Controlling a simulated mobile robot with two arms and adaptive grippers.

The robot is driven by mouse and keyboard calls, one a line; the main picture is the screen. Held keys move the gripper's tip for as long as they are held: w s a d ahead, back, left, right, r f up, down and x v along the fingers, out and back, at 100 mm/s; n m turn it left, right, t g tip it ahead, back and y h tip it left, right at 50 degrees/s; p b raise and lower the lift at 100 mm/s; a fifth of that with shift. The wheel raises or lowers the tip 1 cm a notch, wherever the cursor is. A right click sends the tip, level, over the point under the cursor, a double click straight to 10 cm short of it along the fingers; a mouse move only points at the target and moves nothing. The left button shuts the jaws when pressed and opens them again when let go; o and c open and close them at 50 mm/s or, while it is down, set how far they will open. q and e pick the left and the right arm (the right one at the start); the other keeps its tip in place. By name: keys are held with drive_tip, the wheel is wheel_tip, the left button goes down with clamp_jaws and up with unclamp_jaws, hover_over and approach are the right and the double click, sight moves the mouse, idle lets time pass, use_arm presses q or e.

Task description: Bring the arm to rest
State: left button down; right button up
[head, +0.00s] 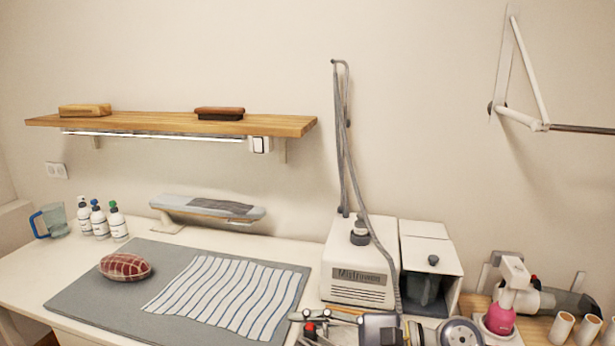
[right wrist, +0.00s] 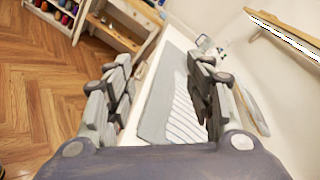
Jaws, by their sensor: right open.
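My right gripper (head: 312,328) shows at the bottom edge of the head view, with its arm coming in from the right and its fingers pointing left. It is over the front part of the table, near the right end of the grey mat, and is partly cut off by the frame. In the right wrist view its two fingers (right wrist: 165,68) are spread wide apart with nothing between them. My left gripper is not in view.
A striped cloth (head: 232,294) and a checked pressing cushion (head: 124,267) lie on the grey mat (head: 85,293). A white steam station (head: 357,255) stands behind my right gripper. A wooden shelf (head: 180,123) hangs above. Wooden floor (right wrist: 45,95) lies beside the table.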

wheel_tip(320, 180, up, 6)
drive_tip(key=m+t+y, duration=0.3)
drive_tip(key=m+t, duration=0.2)
drive_tip(key=m, duration=0.3)
drive_tip(key=w+d+r+m+t+h, duration=0.1)
drive_tip(key=w+d+m+t+h, duration=0.15)
drive_tip(key=m+t, duration=0.45)
drive_tip(key=w+d+m+t+h, duration=0.2)
drive_tip(key=d+m+t+h, duration=0.15)
drive_tip(key=m, duration=0.65)
drive_tip(key=s+d+f+m+g+h, duration=0.2)
drive_tip(key=d+f+m+h, duration=0.6)
drive_tip(key=m, duration=0.4)
drive_tip(key=s+d+f+m+g+h, duration=0.2)
drive_tip(key=d+f+m+h, duration=0.45)
drive_tip(key=f+m, duration=0.4)
drive_tip(key=s+f+m+g+y, duration=0.1)
drive_tip(key=s+f+m+g, duration=0.4)
drive_tip(key=s+f, duration=0.5)
drive_tip(key=s+f+m+g+y, duration=0.1)
drive_tip(key=s+f+m+g, duration=0.5)
drive_tip(key=s, duration=0.7)
wheel_tip(320, 180, down, 26)
drive_tip(key=s+g, duration=0.1)
drive_tip(key=s, duration=0.1)
drive_tip(key=s+d+f+g, duration=0.1)
drive_tip(key=s+d+f, duration=0.2)
drive_tip(key=s+f, duration=1.2)
drive_tip(key=shift+s+n, duration=0.45)
drive_tip(key=shift+s, duration=0.3)
